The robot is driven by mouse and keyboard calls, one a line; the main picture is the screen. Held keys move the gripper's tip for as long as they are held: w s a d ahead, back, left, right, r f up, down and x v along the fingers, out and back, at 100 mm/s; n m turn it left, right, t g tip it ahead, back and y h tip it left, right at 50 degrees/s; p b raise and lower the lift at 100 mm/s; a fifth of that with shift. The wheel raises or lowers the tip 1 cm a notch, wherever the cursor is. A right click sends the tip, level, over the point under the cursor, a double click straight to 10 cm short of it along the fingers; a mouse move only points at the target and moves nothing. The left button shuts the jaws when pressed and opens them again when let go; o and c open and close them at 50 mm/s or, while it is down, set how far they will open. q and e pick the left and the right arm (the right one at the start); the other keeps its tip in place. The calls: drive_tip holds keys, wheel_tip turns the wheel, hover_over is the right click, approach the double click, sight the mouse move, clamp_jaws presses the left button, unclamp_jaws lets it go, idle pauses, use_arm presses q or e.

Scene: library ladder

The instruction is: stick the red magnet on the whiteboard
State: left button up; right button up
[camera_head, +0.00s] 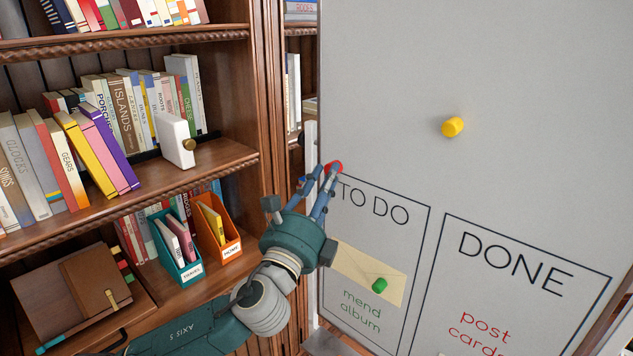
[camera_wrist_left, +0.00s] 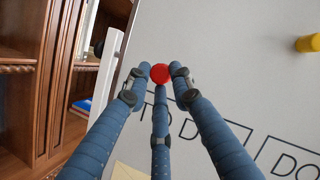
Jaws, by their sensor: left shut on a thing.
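The whiteboard (camera_head: 400,100) fills the right half of the head view, with a TO DO box and a DONE box drawn on it. My left gripper (camera_head: 327,172) is shut on the round red magnet (camera_head: 334,165), near the board's left edge, just above the TO DO lettering. In the left wrist view the red magnet (camera_wrist_left: 160,74) sits between the blue fingertips (camera_wrist_left: 160,80), in front of the board. I cannot tell whether the magnet touches the board. My right gripper is in neither view.
A yellow magnet (camera_head: 452,126) is on the board to the right. A green magnet (camera_head: 379,284) holds a cream note (camera_head: 352,268) in the TO DO box. A wooden bookcase (camera_head: 214,170) with books and folders stands left of the board.

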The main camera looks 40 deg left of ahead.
use_arm(q)
drive_tip(key=w, duration=0.4)
drive_tip(key=shift+w+d, duration=0.1)
drive_tip(key=shift+w, duration=0.15)
drive_tip(key=shift+w+d, duration=0.1)
drive_tip(key=shift+w, duration=0.35)
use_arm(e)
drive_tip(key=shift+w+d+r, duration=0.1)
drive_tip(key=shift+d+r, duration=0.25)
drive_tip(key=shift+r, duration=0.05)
use_arm(q)
drive_tip(key=shift+w+p, duration=0.1)
drive_tip(key=shift+p, duration=0.2)
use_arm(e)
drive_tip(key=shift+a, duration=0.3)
use_arm(q)
drive_tip(key=shift+w, duration=0.15)
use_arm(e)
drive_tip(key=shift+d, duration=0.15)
use_arm(q)
drive_tip(key=o, duration=1)
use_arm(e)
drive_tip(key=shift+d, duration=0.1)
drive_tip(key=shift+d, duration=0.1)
